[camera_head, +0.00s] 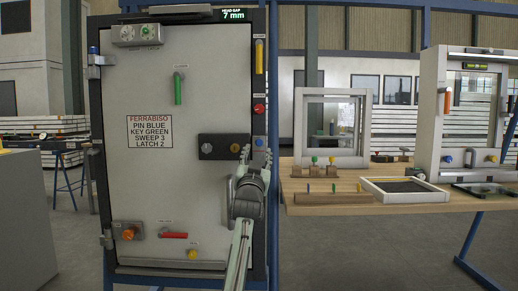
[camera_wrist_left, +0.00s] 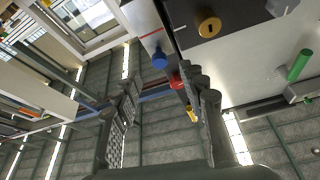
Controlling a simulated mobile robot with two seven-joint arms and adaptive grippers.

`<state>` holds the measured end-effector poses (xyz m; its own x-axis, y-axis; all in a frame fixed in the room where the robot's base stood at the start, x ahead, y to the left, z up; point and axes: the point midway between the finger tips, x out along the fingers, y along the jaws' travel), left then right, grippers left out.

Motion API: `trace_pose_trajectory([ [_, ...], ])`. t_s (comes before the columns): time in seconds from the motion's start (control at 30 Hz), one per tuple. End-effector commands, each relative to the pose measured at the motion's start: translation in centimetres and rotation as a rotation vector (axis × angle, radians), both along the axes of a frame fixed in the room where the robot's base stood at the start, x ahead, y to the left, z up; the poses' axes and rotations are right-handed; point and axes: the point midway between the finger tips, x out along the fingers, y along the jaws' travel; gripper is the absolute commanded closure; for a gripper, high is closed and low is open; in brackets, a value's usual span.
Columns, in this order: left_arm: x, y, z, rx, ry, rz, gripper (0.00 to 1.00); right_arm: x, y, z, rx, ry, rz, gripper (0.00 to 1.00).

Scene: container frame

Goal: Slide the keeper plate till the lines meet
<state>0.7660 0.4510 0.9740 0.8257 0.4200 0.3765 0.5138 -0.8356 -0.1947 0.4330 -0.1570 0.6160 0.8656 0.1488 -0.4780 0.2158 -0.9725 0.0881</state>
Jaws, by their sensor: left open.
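The keeper plate (camera_wrist_left: 143,22) is a pale plate on the frame at the door's right edge, with a red line across it and a blue knob (camera_wrist_left: 160,58). In the head view the blue knob (camera_head: 259,142) shows small, beside the black lock block (camera_head: 224,146) on the door. My left gripper (camera_head: 259,163) is just below the knob, its fingers pointing up. In the left wrist view the gripper (camera_wrist_left: 163,78) is open and empty, with the blue knob beyond its fingertips. I cannot make out a matching line on the door. My right gripper is not in view.
The grey door (camera_head: 150,90) carries a green handle (camera_head: 178,88), a red handle (camera_head: 174,235) and an instruction label (camera_head: 149,130). A red knob (camera_head: 259,108) is on the frame above the keeper. A wooden bench (camera_head: 385,200) stands close on the right. A display (camera_head: 233,15) reads 7 mm.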

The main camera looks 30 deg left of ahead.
Motion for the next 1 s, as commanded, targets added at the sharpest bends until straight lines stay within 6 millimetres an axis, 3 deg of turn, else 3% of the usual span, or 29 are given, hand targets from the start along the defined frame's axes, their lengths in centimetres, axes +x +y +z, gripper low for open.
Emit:
trace_pose_trajectory([
  [0.3, 3.9, 2.0, 1.8, -0.001, 0.000, 0.000, 0.58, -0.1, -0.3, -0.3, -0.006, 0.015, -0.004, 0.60],
  [0.7, 4.7, 2.4, 2.1, 0.000, 0.000, -0.001, 0.58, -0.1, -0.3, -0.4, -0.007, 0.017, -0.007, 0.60],
  [1.0, 4.7, 2.4, 2.1, 0.000, 0.001, -0.001, 0.95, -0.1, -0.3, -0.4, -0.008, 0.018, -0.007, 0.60],
])
